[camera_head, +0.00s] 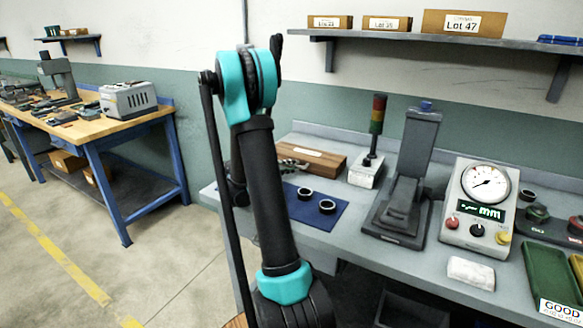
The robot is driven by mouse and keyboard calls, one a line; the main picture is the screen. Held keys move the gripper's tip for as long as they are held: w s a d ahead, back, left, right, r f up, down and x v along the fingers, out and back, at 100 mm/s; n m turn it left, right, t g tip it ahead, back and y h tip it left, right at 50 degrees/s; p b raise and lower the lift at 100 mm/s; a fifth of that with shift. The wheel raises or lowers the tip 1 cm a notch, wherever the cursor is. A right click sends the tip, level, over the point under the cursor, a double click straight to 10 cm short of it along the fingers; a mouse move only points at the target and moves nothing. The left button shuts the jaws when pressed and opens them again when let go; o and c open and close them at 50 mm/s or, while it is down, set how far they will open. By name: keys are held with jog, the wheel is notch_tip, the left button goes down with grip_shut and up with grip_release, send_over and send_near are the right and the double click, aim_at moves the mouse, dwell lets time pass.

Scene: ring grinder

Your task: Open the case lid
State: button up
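A long brown wooden case (318,155) with a small pale label on top lies at the back left of the grey workbench. Its top looks closed. My teal and black arm stands in front of its left end and hides part of that area. A grey metallic shape beside the case's left front, just right of my arm, looks like my gripper (293,165). It is small and partly hidden, so I cannot tell whether its fingers are open or whether they touch the case.
A blue mat (318,208) with two dark rings lies before the case. To the right stand a signal light (377,128), a dark upright fixture (408,180), a dial gauge box (481,205), a white block (471,273) and a green tray (549,270). A shelf (430,37) hangs above.

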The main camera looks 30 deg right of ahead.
grip_shut()
